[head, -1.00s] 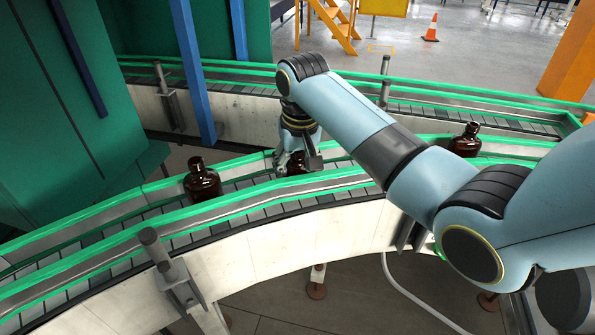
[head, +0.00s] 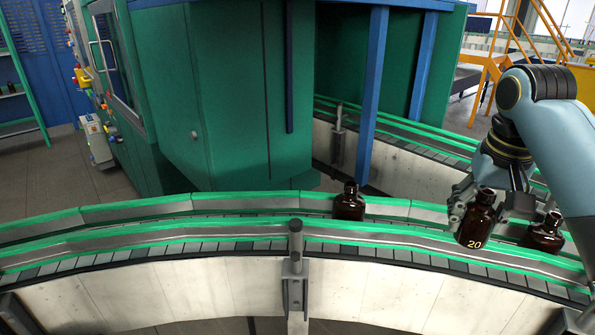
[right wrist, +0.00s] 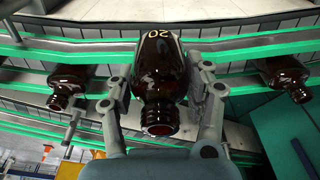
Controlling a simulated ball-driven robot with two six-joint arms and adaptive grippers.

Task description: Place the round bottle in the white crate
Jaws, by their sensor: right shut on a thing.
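My right gripper (head: 478,215) is shut on a dark amber bottle (head: 476,222) marked "20", held upright or nearly so above the conveyor. The right wrist view shows the same bottle (right wrist: 160,75) between the two fingers (right wrist: 162,95), its open neck toward the camera. A second amber bottle (head: 349,203) stands on the conveyor left of the gripper. No white crate shows in either view. My left gripper is not in view.
The curved conveyor (head: 180,247) with green-edged rails crosses the front. A grey post (head: 296,245) rises at its near rail. A green machine cabinet (head: 225,110) and blue posts (head: 373,95) stand behind. The conveyor's left part is empty.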

